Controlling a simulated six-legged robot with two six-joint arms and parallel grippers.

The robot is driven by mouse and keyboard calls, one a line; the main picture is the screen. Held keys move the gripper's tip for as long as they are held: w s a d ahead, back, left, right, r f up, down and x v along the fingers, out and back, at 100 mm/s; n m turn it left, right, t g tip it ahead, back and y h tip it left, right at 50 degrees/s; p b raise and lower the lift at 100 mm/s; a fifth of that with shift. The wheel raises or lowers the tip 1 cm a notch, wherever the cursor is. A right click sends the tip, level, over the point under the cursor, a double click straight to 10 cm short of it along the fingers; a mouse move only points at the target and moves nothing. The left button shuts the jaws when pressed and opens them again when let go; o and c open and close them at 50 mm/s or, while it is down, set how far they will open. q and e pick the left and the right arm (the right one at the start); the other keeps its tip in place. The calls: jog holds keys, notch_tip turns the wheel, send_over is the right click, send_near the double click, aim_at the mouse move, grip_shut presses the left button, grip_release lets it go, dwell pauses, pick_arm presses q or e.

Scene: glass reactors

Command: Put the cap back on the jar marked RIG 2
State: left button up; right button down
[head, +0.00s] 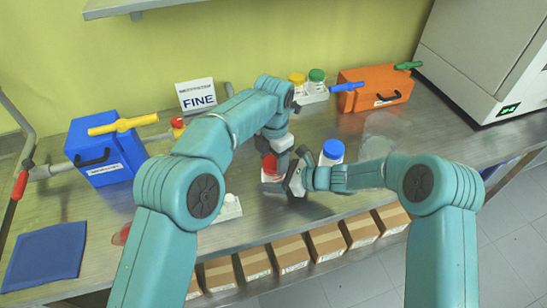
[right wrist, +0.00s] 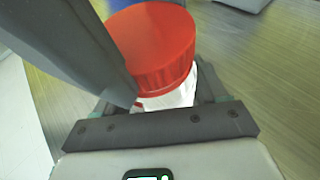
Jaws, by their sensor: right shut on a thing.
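A jar with a red cap (head: 270,170) is at the middle of the bench. In the right wrist view its red cap (right wrist: 153,45) sits over the whitish jar body (right wrist: 172,98); I cannot tell whether it is screwed down. My right gripper (head: 287,182) is shut on this jar from the right. My left gripper (head: 272,148) is just above the red cap, fingers downward; its grip on the cap is unclear. A blue-capped jar (head: 332,151) stands to the right. No RIG 2 marking is readable.
A blue box (head: 105,150) and FINE sign (head: 198,100) are left; an orange box (head: 378,90) is back right. Cartons (head: 290,254) line the front edge. A blue cloth (head: 45,255) lies front left.

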pick_arm(q)
jog(key=m, duration=0.5)
jog(key=shift+m, duration=0.3)
pick_arm(e)
jog(key=shift+f, duration=0.15)
pick_arm(q)
jog(key=m, duration=0.7)
jog(key=shift+s+d+m, duration=0.1)
jog(key=shift+m, duration=0.3)
jog(key=m, duration=0.7)
jog(key=shift+f+m, duration=0.1)
jog(key=shift+m, duration=0.3)
jog(key=m, duration=0.7)
jog(key=shift+m, duration=0.4)
jog(key=m, duration=1.8)
jog(key=o, duration=1.2)
jog(key=shift+o, duration=0.2)
